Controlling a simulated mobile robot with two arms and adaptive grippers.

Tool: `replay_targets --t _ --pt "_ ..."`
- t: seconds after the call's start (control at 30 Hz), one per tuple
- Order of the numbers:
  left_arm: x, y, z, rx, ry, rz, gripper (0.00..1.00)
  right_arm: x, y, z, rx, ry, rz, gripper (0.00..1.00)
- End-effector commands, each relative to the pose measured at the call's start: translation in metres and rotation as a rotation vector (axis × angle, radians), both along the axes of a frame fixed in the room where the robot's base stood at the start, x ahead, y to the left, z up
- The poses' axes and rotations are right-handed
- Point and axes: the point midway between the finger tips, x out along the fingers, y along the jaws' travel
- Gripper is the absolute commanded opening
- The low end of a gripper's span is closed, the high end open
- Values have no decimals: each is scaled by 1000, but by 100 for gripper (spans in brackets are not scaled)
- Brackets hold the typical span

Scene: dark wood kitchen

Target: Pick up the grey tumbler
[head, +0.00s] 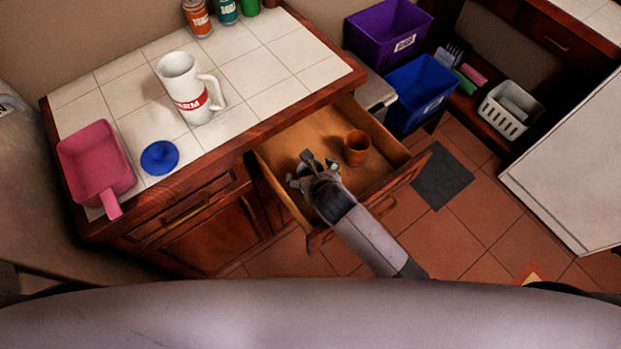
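My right gripper (309,171) reaches down into an open wooden drawer (285,142) below the tiled counter. Its arm comes in from the lower right. A small greyish shape shows among the fingers. It may be the grey tumbler, but the fingers and wrist cover most of it, and I cannot tell whether they are closed on it. A brown-orange cup (356,148) stands upright in the drawer, just right of the gripper and apart from it. My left gripper is not in view.
On the counter (262,73) are a white mug (177,78), a blue round object (159,158), a pink scoop-like container (95,160) and bottles at the back. Purple (385,36) and blue (417,95) bins and a white basket (508,112) stand right of the drawer. A dark mat (443,178) lies on the floor.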

Motion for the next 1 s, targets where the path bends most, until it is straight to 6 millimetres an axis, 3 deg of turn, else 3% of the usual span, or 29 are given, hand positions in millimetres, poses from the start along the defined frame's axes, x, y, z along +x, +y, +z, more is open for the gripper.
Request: replay_targets --t 0.23,1.0 --pt "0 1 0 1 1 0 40 1 0 0 0 0 0 79" --pt "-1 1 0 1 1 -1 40 0 0 0 0 0 0 28"
